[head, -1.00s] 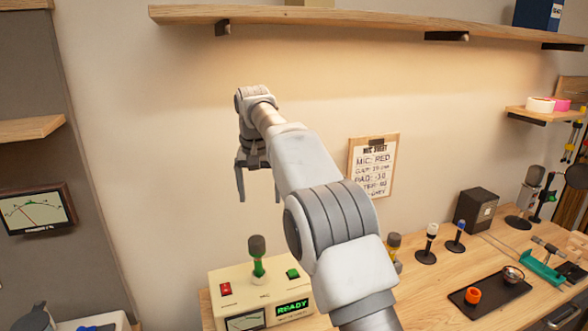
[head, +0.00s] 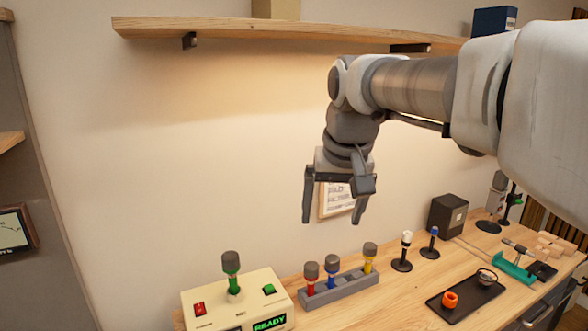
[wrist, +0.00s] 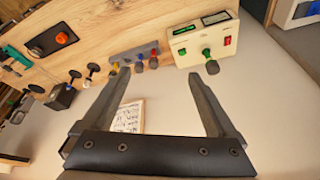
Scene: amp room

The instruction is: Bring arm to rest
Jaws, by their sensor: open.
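My gripper (head: 334,208) hangs in the air in front of the wall, fingers pointing down and spread apart with nothing between them. In the head view my arm reaches in from the right, above the workbench (head: 400,305). In the wrist view my gripper (wrist: 160,95) also shows open and empty, its fingertips apart from the things on the bench. The wall note (head: 336,200) is partly hidden behind the fingers.
A cream box (head: 235,302) reading READY holds a green microphone (head: 232,270). A grey rack (head: 342,288) holds red, blue and yellow microphones. A black tray (head: 466,300) and a black speaker (head: 447,216) stand further right. A wooden shelf (head: 280,34) runs above.

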